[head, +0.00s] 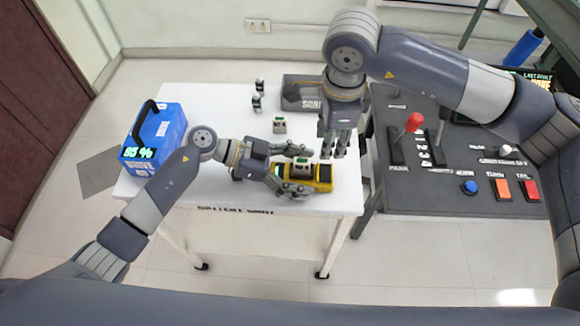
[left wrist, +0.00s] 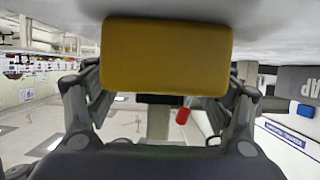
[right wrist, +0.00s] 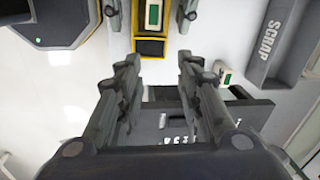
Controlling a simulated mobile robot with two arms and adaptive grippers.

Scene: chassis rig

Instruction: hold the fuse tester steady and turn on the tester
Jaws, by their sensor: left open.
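The fuse tester (head: 323,178), a yellow and black box, sits near the front right of the white table. A small cream and green fuse (head: 300,168) is in its top. My left gripper (head: 290,172) is open, with its fingers on either side of the tester. In the left wrist view the tester's yellow end (left wrist: 167,57) lies between the fingers; contact is not clear. My right gripper (head: 333,153) points down beside the tester's far right side. The right wrist view shows its fingers apart and empty, with the tester (right wrist: 150,47) ahead. No switch is clearly visible.
A grey SCRAP bin (head: 302,103) stands at the table's back. A blue box (head: 158,133) reading 95 % stands at the left edge. A dark control panel (head: 425,190) with a red lever borders the table's right.

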